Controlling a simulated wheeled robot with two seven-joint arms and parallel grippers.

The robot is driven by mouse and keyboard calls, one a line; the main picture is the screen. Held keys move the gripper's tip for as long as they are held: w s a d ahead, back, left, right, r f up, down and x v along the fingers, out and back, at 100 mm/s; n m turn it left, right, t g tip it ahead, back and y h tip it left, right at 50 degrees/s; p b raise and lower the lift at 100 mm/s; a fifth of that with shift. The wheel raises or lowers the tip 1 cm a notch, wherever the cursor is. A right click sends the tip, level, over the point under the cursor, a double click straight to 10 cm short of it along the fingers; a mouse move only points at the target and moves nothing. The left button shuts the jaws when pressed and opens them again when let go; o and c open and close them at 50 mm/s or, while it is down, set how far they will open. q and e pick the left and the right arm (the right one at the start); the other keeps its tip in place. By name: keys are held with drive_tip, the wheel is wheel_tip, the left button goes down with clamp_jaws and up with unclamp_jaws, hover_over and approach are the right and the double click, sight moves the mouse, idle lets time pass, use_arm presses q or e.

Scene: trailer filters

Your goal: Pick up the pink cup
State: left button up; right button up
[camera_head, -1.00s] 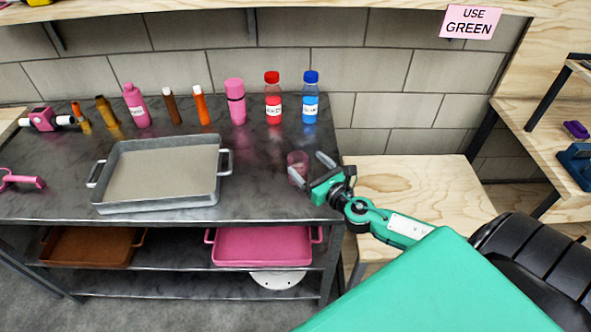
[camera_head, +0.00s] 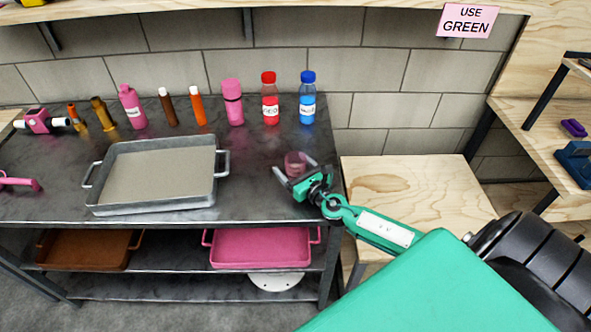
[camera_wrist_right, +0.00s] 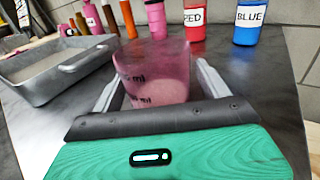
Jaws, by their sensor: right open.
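The pink cup (camera_head: 295,163) is translucent and stands upright near the right end of the dark worktop. It also shows large in the right wrist view (camera_wrist_right: 155,75), with dark volume marks on its side. My right gripper (camera_head: 295,178) is open, at the near side of the cup. In the right wrist view, its two grey fingers (camera_wrist_right: 160,90) reach along the left and right of the cup, which stands between or just ahead of them. I cannot tell whether either finger touches it. My left gripper is not in view.
A grey metal tray (camera_head: 96,203) lies left on the worktop (camera_head: 250,205). A red bottle (camera_head: 270,100), a blue bottle (camera_head: 307,100), a pink bottle (camera_head: 233,103) and several smaller items line the back. A wooden surface (camera_head: 410,185) adjoins at right.

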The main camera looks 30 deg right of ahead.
drive_tip(key=shift+w, duration=0.4)
drive_tip(key=c, duration=1)
drive_tip(key=shift+c, duration=0.6)
drive_tip(key=shift+r, duration=0.1)
